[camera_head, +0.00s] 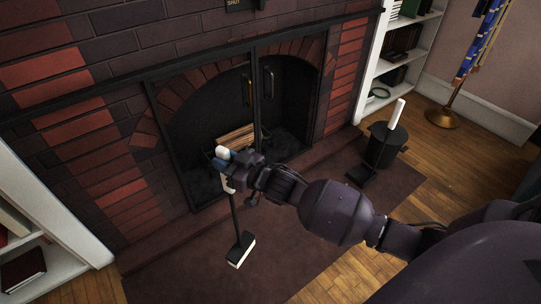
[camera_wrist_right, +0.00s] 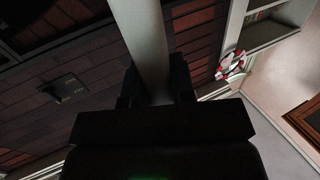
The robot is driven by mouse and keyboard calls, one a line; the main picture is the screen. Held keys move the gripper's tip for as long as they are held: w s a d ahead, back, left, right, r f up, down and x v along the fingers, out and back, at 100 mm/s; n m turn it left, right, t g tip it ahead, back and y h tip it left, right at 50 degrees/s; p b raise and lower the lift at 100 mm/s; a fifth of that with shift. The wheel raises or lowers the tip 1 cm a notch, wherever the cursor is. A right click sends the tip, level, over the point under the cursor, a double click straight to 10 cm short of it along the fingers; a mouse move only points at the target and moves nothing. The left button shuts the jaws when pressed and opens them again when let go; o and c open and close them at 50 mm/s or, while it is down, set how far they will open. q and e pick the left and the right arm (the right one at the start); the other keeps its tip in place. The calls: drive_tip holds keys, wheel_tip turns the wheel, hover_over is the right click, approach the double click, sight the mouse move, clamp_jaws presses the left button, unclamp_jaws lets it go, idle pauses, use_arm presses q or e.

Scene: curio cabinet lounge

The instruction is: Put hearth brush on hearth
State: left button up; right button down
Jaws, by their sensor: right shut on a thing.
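The hearth brush (camera_head: 236,214) has a white handle, a thin black shaft and a black head with pale bristles. My right gripper (camera_head: 225,163) is shut on its white handle, and the brush hangs nearly upright, head down, in front of the fireplace. In the right wrist view the white handle (camera_wrist_right: 142,35) runs up between the fingers. The hearth (camera_head: 155,249) is a low dark reddish strip along the fireplace's foot, behind the brush. I cannot tell whether the brush head is touching the surface below. My left gripper is out of view.
The fireplace has black framed doors with logs (camera_head: 236,136) inside. A white-handled black tool (camera_head: 384,150) stands beside a black bucket (camera_head: 397,156) at right. A dark red rug (camera_head: 285,262) covers the floor in front. White shelves (camera_head: 52,245) flank the fireplace.

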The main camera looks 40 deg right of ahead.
drive_tip(key=b, duration=0.2)
hover_over(234, 206)
drive_tip(key=f, duration=0.5)
drive_tip(key=shift+w+a+f, duration=0.1)
drive_tip(key=shift+w+f, duration=0.05)
drive_tip(key=shift+w, duration=0.1)
wheel_tip(234, 206, down, 8)
drive_tip(key=b, duration=0.2)
drive_tip(key=shift+b, duration=0.4)
drive_tip(key=shift+f, duration=0.2)
drive_tip(key=shift+w+f, duration=0.1)
drive_tip(key=shift+f, duration=0.05)
drive_tip(key=shift+f+b, duration=0.45)
drive_tip(key=shift+f, duration=0.05)
wheel_tip(234, 206, down, 3)
drive_tip(key=shift+b, duration=0.55)
drive_tip(key=shift+f, duration=0.6)
drive_tip(key=shift+f+b, duration=0.35)
drive_tip(key=shift+b, duration=0.05)
drive_tip(key=shift+r, duration=0.2)
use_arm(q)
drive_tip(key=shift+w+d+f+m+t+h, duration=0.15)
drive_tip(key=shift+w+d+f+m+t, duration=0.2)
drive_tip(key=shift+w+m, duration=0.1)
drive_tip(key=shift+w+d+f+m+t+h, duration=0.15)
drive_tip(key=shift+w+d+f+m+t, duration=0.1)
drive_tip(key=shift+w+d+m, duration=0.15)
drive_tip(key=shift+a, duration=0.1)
use_arm(e)
drive_tip(key=shift+f, duration=0.2)
